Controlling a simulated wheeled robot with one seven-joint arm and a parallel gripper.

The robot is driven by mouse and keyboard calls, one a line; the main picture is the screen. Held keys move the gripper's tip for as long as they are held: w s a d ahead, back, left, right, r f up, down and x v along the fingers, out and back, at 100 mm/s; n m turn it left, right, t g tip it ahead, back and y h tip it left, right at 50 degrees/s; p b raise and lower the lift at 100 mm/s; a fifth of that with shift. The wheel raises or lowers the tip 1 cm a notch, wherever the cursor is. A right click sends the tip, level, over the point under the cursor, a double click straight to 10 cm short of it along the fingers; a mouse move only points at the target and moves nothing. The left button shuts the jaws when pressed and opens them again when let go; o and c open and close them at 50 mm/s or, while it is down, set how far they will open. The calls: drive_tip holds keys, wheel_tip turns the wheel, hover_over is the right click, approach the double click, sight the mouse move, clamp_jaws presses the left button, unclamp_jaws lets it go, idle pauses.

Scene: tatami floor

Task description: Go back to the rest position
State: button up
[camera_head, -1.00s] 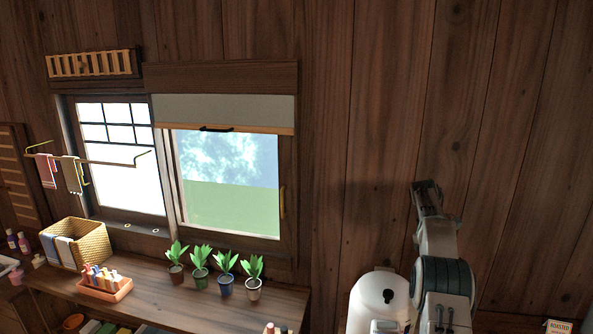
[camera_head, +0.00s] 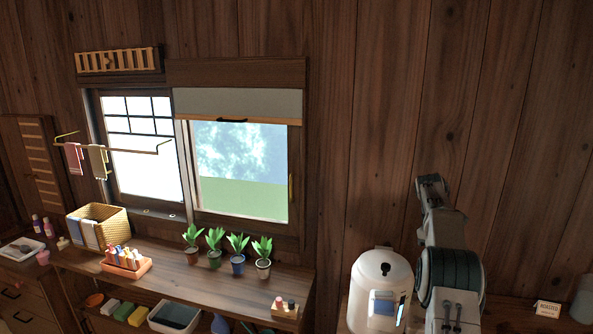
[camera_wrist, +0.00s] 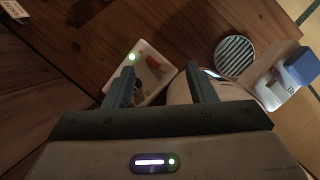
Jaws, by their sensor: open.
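My gripper (camera_wrist: 162,90) shows in the wrist view with its two fingers well apart and nothing between them. It is open. Beyond the fingertips lies a white device with a green light (camera_wrist: 151,72) on a dark wooden surface. In the head view my arm rises at the lower right, beside a white rounded appliance (camera_head: 378,290). The arm's upper end is in front of the bare wood wall, and the fingers cannot be made out there.
A shelf (camera_head: 190,292) under the window carries potted plants (camera_head: 237,262), a wicker basket (camera_head: 112,219) and an orange tray (camera_head: 126,271). A small label card (camera_head: 547,309) stands at the right. A round grille (camera_wrist: 235,56) shows in the wrist view. The wall around my arm is clear.

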drive_tip(key=s+a+r+m+t+b, duration=0.1)
drive_tip(key=s+a+r+t+b, duration=0.2)
drive_tip(key=s+a, duration=0.4)
drive_tip(key=s+a+r+m+t+b, duration=0.1)
drive_tip(key=s+a+r+m+b, duration=0.1)
drive_tip(key=s+a+r, duration=0.4)
drive_tip(key=s+a+f+m+b, duration=0.1)
drive_tip(key=s+a+f, duration=0.3)
drive_tip(key=s, duration=0.4)
drive_tip(key=s+a+f+m+t+y+b, duration=0.1)
drive_tip(key=s+a+f, duration=0.3)
drive_tip(key=s, duration=0.4)
drive_tip(key=s+a+f+m+t+y+b, duration=0.1)
drive_tip(key=s+a+f+b, duration=0.1)
drive_tip(key=s+f, duration=0.3)
drive_tip(key=s+a, duration=0.1)
drive_tip(key=s, duration=0.2)
drive_tip(key=shift+s+a+f, duration=0.15)
drive_tip(key=shift+a+f, duration=0.05)
drive_tip(key=shift+a, duration=0.2)
